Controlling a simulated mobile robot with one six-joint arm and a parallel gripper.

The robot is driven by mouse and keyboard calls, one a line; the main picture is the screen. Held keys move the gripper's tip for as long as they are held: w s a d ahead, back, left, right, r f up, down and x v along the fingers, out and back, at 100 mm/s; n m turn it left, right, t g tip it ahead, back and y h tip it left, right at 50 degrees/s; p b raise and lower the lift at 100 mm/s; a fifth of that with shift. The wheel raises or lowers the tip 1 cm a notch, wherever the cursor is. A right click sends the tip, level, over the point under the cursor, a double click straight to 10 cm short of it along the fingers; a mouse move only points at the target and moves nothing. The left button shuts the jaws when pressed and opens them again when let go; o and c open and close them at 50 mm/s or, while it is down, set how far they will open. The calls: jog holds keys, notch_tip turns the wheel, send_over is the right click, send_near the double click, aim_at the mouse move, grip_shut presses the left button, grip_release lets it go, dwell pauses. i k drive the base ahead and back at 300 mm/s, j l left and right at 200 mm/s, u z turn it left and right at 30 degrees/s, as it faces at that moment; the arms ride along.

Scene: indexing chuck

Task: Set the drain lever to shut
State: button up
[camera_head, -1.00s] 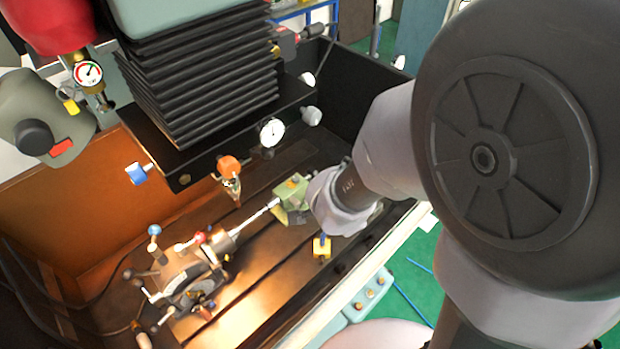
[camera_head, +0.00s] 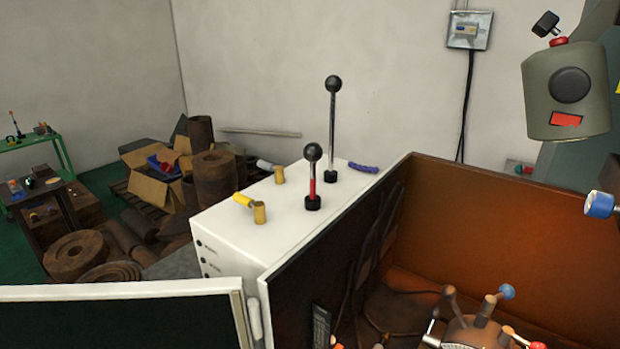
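Several levers stand on top of a white cabinet (camera_head: 228,232); I cannot tell which is the drain lever. A yellow-handled lever (camera_head: 243,199) sits on a brass post at the near left, its handle pointing left. A white-handled lever (camera_head: 264,164) on a similar brass post is behind it, also pointing left. A short upright lever (camera_head: 312,176) has a black ball knob and a red lower stem. A taller upright lever (camera_head: 332,125) has a chrome stem and black knob. A purple handle (camera_head: 363,167) lies low at the back right. My gripper is not in view.
A brown-walled machine enclosure (camera_head: 500,215) adjoins the cabinet on the right, with a chuck with knobbed handles (camera_head: 480,325) inside. A white-topped panel (camera_head: 120,291) stands in front left. Boxes and rusty cylinders (camera_head: 212,178) lie behind on the left.

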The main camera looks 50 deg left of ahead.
aim_at(313, 152)
jog(key=u, duration=2)
jog(key=i+j, duration=0.45)
jog(key=u, duration=0.15)
jog(key=z, duration=0.1)
jog(key=i+j, duration=0.05)
